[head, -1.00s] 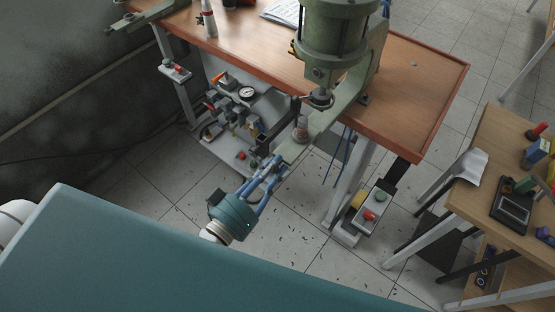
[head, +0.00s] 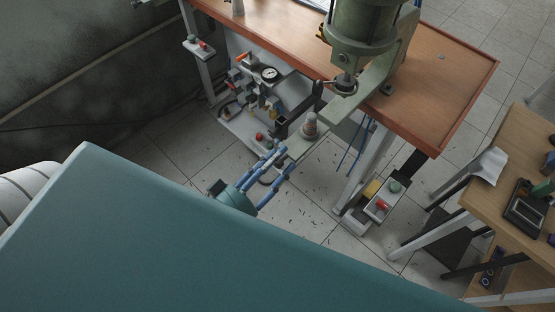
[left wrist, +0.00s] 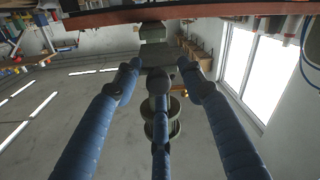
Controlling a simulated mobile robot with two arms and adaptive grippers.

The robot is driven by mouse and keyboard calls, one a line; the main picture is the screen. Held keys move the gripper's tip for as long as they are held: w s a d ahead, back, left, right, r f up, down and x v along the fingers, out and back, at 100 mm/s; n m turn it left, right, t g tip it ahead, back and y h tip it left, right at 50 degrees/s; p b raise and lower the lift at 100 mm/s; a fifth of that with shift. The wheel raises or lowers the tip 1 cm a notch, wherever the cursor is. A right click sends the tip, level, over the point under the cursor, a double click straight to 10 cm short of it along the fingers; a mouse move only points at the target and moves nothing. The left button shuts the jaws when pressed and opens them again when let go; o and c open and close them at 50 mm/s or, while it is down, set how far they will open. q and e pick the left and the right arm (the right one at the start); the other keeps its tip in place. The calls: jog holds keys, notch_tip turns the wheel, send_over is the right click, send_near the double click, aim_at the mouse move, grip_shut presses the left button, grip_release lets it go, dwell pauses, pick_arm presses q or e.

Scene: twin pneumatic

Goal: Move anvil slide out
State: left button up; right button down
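The green-grey anvil slide (head: 300,147) juts out from the front of the press, past the table edge, with a small round stepped piece (head: 311,125) standing upright on it. My left gripper (head: 284,160) has blue fingers around the slide's near end. In the left wrist view the fingertips (left wrist: 160,72) close in on the grey block of the slide (left wrist: 154,52) from several sides. The exact contact is partly hidden. The green press (head: 365,35) stands on the table with its ram (head: 345,84) above and behind the round piece. My right gripper is not in view.
A brown table (head: 445,70) carries the press. Left of the slide is an air unit with a gauge (head: 269,73). A box with red and green buttons (head: 382,204) is below right. A side table (head: 500,205) stands at the right. Tiled floor lies open below.

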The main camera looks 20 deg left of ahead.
pick_arm(q)
jog(key=shift+s, duration=0.3)
jog(key=v, duration=1.1)
jog(key=shift+s+a, duration=0.2)
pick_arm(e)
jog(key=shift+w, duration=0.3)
pick_arm(q)
jog(key=s+a+f+m+g+y+b, duration=0.1)
jog(key=s+a+f+g, duration=0.15)
jog(key=f, duration=0.95)
jog(key=s+a+f+m+g+y, duration=0.1)
jog(key=f+g, duration=0.2)
jog(key=f, duration=0.9)
jog(key=s+a+f+m+g+y+b, duration=0.1)
jog(key=f+g, duration=0.2)
jog(key=f, duration=0.9)
jog(key=s+f+m+g+y, duration=0.1)
jog(key=s+f+g+y, duration=0.1)
jog(key=s+f+g, duration=0.6)
jog(key=s+f+b, duration=0.1)
jog(key=s+f, duration=0.6)
jog(key=f, duration=0.2)
jog(key=shift+s+f+m, duration=0.15)
jog(key=shift+f+m, duration=0.05)
jog(key=shift+m, duration=0.1)
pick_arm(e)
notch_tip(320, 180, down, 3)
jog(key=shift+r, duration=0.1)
